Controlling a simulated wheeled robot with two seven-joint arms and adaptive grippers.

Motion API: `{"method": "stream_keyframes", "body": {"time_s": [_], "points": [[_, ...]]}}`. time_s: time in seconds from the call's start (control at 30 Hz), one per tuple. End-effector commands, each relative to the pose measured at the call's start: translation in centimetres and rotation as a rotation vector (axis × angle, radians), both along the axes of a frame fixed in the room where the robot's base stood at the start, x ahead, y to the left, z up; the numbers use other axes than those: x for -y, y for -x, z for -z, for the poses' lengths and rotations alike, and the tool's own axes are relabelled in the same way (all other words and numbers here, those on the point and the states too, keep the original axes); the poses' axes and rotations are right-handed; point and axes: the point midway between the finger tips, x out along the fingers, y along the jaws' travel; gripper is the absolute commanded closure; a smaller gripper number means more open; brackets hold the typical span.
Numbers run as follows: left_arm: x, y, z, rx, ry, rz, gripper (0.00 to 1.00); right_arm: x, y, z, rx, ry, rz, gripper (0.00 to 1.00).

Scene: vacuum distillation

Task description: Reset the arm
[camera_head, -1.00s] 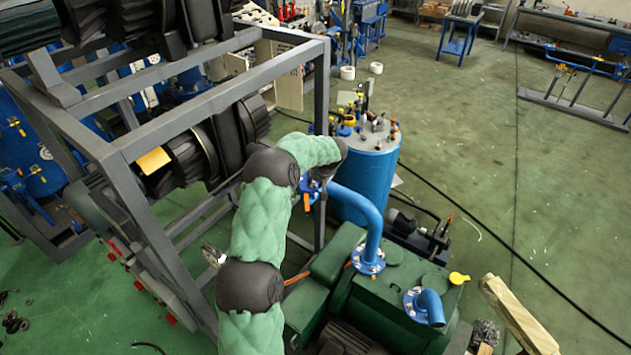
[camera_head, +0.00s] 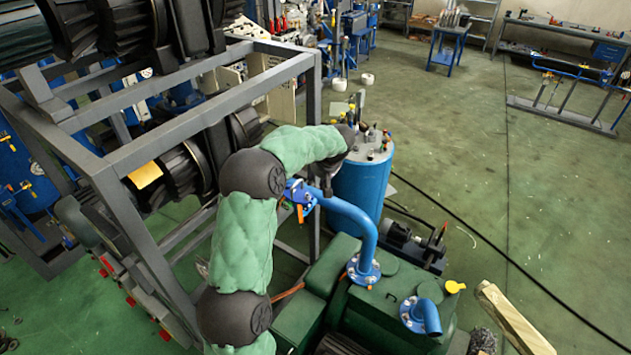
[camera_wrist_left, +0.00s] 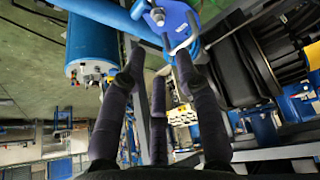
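My left arm, in a green padded sleeve, rises from the bottom of the head view. Its gripper (camera_head: 328,186) points down beside the blue valve (camera_head: 300,196) at the open end of the curved blue pipe (camera_head: 358,222). In the left wrist view, the dark fingers of the left gripper (camera_wrist_left: 158,66) are spread with a gap between them and hold nothing. The blue valve flange (camera_wrist_left: 172,18) shows just beyond the fingertips; I cannot tell whether they touch. My right gripper is in neither view.
A grey metal frame (camera_head: 190,124) stands close on the left of the arm. A blue tank (camera_head: 364,184) is behind the gripper, with small fittings on top. The green pump (camera_head: 375,308) is below right. Open floor (camera_head: 450,140) lies to the right.

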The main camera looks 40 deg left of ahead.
Motion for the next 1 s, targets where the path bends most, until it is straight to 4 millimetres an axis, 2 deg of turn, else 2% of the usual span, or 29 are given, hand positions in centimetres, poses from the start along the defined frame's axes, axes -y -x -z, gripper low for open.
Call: {"method": "stream_keyframes", "body": {"time_s": [0.47, 0.57, 0.67, 0.87, 1.0], "points": [[0.0, 0.0, 0.0, 0.0, 0.0, 0.0, 0.67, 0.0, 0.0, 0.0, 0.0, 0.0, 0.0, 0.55], [0.1, 0.0, 0.8, -0.004, -0.008, 0.004, 0.67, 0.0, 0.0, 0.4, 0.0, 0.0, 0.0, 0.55], [0.2, 0.1, 3.6, -0.017, -0.04, 0.017, 0.67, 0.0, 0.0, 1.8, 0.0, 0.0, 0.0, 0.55], [1.5, 0.2, 13.8, -0.034, -0.165, 0.104, 0.67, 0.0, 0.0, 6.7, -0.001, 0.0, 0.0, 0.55], [3.7, 0.0, 21.1, -0.019, -0.224, 0.207, 0.67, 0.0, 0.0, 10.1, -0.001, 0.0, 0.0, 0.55]]}}
